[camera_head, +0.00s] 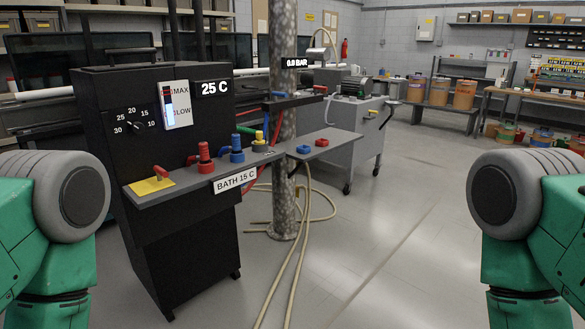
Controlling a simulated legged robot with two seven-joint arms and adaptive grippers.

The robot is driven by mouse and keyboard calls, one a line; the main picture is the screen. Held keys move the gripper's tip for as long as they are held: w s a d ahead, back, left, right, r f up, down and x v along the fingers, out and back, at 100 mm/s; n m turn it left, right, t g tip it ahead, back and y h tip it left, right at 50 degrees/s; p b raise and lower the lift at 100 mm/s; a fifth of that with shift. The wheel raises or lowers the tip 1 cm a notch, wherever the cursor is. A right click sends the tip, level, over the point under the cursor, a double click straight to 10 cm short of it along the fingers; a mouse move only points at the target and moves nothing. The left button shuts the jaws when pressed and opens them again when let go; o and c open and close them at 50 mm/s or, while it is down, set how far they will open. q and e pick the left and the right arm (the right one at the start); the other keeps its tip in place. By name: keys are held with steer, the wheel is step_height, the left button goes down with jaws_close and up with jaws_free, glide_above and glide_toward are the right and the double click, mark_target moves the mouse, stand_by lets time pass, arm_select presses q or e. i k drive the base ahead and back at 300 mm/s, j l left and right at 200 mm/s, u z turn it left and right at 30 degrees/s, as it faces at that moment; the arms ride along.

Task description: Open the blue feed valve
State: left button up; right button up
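Several blue parts show, and I cannot tell which is the feed valve. A blue valve-like fitting (237,150) stands on the grey ledge of the black cabinet, right of a red fitting (205,158). A blue knob (304,149) is on the grey side shelf right of the metal post. A small blue piece (278,94) is on the upper bracket. Neither gripper is in view; only my green and grey upper arm parts show at both sides.
The black cabinet (180,245) has a dial, a level gauge and a "25 C" display. A sign (235,181) reads "BATH 15 C" and another (296,62) reads "0.0 BAR". A metal post (284,190) and hoses (300,260) stand right of it. Floor at right is clear.

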mark_target(275, 94)
steer(key=i+l+u, duration=0.2)
steer(key=i+l, duration=0.2)
steer(key=l, duration=0.25)
steer(key=i+l+u, duration=0.2)
steer(key=i+l, duration=0.15)
steer(key=l, duration=0.35)
steer(key=i+l+u, duration=0.1)
steer(key=l, duration=0.25)
steer(key=i+l+u, duration=0.5)
steer(key=i+l, duration=0.25)
steer(key=i, duration=0.4)
steer(key=i+l+u, duration=0.45)
steer(key=i+l, duration=0.55)
steer(key=l, duration=0.2)
